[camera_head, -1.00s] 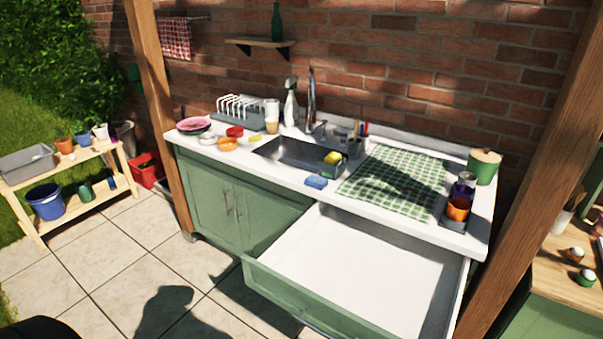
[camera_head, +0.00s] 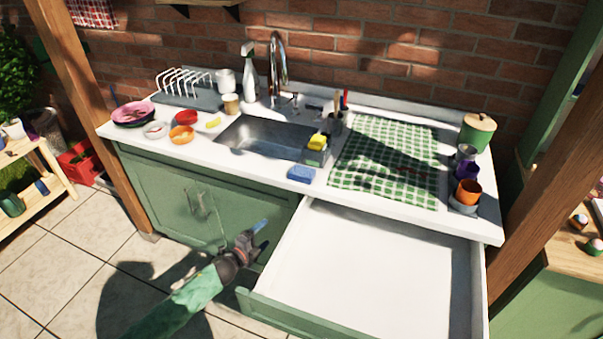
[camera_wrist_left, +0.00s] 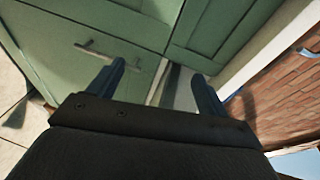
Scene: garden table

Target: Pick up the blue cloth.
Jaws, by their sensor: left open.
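The blue cloth (camera_head: 301,174) is a small folded blue pad. It lies on the white counter in the head view, at the front edge beside the sink's right front corner. My left gripper (camera_head: 262,236) is open and empty, in front of the green cabinet doors, below and to the left of the cloth. The cloth is not visible in the wrist view. My right gripper is not in view.
An open, empty drawer (camera_head: 375,265) juts out below the counter, right of my left gripper. Beside the cloth are the sink (camera_head: 262,140), a yellow sponge (camera_head: 317,142) on a holder, and a green checked towel (camera_head: 390,160). A wooden post (camera_head: 90,120) stands at the left.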

